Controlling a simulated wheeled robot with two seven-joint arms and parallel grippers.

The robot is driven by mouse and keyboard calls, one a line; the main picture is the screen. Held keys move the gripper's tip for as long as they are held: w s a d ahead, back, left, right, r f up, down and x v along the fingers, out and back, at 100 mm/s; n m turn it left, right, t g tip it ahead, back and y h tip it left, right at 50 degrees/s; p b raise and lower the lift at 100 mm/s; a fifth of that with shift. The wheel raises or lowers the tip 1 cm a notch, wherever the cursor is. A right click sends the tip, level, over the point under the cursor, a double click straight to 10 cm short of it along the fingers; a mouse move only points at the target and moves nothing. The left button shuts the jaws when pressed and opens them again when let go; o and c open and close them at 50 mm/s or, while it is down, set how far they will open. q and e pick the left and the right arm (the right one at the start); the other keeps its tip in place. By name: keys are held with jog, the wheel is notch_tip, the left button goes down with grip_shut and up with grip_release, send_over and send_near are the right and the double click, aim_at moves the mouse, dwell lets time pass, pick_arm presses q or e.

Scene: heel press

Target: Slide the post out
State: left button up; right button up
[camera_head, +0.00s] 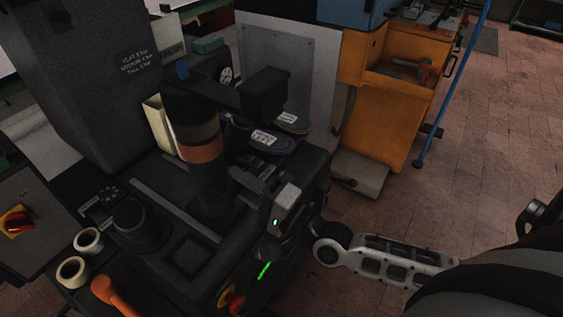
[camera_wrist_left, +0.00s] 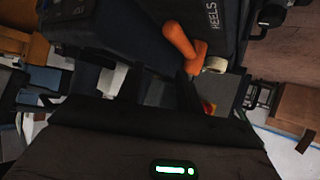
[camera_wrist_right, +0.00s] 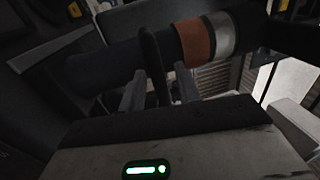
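The post (camera_head: 203,152) stands upright on the press (camera_head: 150,195), a dark column with a grey band and an orange band. In the right wrist view the post (camera_wrist_right: 195,43) lies across the picture just beyond my right gripper. My right gripper (camera_head: 250,172) is beside the post, on its right in the head view. Its fingers (camera_wrist_right: 158,92) look open, with a narrow dark upright bar between them. I cannot tell whether they touch it. My left gripper (camera_wrist_left: 146,88) is outside the head view; its dark fingers look apart with nothing seen between them.
Shoes with white labels (camera_head: 264,138) sit behind my right gripper. An orange handle (camera_head: 112,294) and two pale rolls (camera_head: 88,241) are at the press's lower left. An orange cabinet (camera_head: 385,115) stands behind.

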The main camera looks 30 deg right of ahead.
jog(key=b+v, duration=0.1)
jog(key=v, duration=1.5)
jog(key=shift+f, duration=0.1)
jog(key=w+a+f+n+g+h+p, duration=0.1)
jog(key=a+f+n+g+h, duration=0.4)
jog(key=f+n, duration=0.5)
jog(key=shift+w+a+n+g+p, duration=0.35)
jog(key=shift+a+n+g, duration=1.05)
jog(key=shift+n, duration=1.1)
jog(key=shift+a+t, duration=0.2)
jog(key=shift+t, duration=0.1)
